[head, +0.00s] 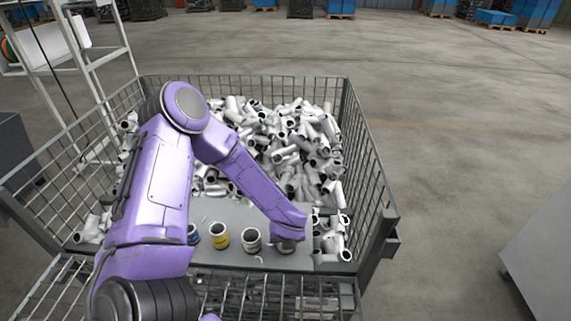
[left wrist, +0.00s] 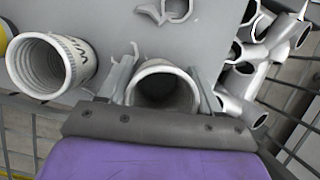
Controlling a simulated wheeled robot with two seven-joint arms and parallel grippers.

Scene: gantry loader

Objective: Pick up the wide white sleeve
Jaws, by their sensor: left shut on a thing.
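The wide white sleeve (left wrist: 163,92) is between the two fingers of my left gripper (left wrist: 167,82) in the left wrist view, its open round end facing the camera. In the head view my left gripper (head: 287,240) is at the right end of a row of sleeves on a grey sheet (head: 225,260); it hides most of the sleeve. The gripper is shut on the sleeve. I cannot tell whether the sleeve still touches the sheet. My right gripper is not in view.
Beside it stands a white sleeve with dark lettering (head: 252,240), then a yellow sleeve (head: 219,236) and a blue one (head: 193,234). A heap of white pipe fittings (head: 285,140) lies behind, with more fittings close on the right. Wire mesh walls (head: 368,165) enclose the bin.

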